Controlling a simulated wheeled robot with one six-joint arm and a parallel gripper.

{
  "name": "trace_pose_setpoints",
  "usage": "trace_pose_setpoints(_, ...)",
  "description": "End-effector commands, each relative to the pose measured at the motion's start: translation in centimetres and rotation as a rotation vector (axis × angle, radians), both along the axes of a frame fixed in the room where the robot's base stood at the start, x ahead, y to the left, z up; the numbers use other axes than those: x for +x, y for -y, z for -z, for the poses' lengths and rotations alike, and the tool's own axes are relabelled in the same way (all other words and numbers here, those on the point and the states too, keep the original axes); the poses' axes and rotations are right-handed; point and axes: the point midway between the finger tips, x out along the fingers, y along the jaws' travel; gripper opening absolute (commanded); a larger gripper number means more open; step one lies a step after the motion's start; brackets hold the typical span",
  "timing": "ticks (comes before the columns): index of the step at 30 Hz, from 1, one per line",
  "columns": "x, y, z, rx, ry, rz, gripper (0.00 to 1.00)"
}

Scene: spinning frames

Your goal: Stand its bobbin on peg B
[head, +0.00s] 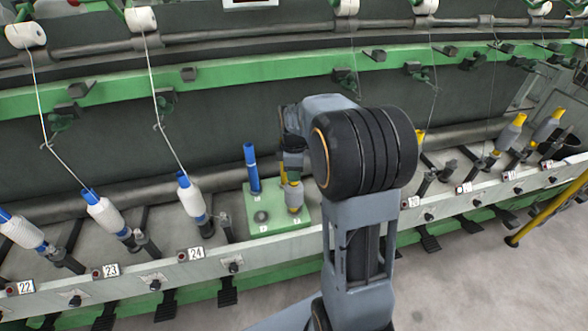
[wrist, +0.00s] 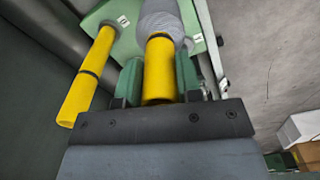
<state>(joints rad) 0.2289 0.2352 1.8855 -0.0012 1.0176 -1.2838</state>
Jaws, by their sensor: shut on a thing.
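My gripper (wrist: 158,82) is shut on the yellow tube end of a bobbin (wrist: 160,20) wound with grey yarn. In the head view this bobbin (head: 294,196) is upright over the front right of a green board (head: 276,222). I cannot tell whether it is seated on a peg, as its foot is hard to make out. A bare yellow tube (wrist: 90,75) with a dark band stands beside it in the wrist view. A blue tube (head: 251,168) stands at the back left of the board. A short dark round peg (head: 261,216) shows bare at the front left. The board's labels are too small to read.
White-yarn bobbins on blue tubes (head: 190,196) stand along the rail to the left. Grey-yarn bobbins on yellow tubes (head: 510,132) stand to the right. A yellow rail (head: 548,215) is at the far right. My arm hides the rail right of the board.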

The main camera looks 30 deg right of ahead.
Motion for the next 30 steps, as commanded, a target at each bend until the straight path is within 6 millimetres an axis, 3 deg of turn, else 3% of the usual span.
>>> trace_pose_setpoints(30, -0.12, 0.13, 0.73, 0.000, 0.001, 0.000, 0.00)
